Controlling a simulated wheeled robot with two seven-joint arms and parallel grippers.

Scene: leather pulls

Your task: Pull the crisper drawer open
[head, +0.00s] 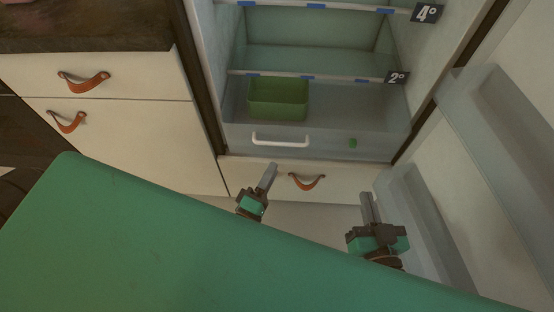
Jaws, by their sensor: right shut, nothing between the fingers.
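The crisper drawer (325,148) is a translucent grey bin at the bottom of the open fridge, with a white bar handle (280,141) on its front. It looks pushed in under the lowest shelf. My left gripper (269,170) is in front of and below the handle, apart from it in the picture. Its fingers appear edge-on as one grey bar, so I cannot tell whether they are open. My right gripper (367,202) is shut and empty, lower and to the right, near the fridge door.
A green box (278,98) shows inside the drawer area, and a small green piece (353,143) at its front right. The open fridge door (465,150) stands at right. White cabinets with leather pulls (84,82) are at left; another pull (307,182) is below the drawer.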

